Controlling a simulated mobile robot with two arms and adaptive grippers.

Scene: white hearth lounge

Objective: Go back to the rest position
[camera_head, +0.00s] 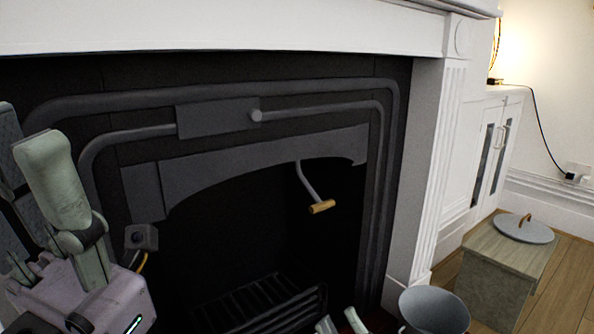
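My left gripper (35,150) is large and close at the left edge. Its grey-green finger and a darker finger point up, with a gap between them and nothing held. Part of it is cut off by the frame. My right gripper (340,322) shows only as two pale fingertips at the bottom edge, apart from each other. A small dark red patch shows between them, too cut off to identify. The rest of that gripper is out of view.
A dark fireplace (218,117) fills the middle, with a wooden-handled lever (321,206) and a grate (260,305). A grey bucket (434,312) stands right of my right fingertips. Beyond are a stone-like box (495,280), a grey lid (525,230) and a white cabinet (485,150).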

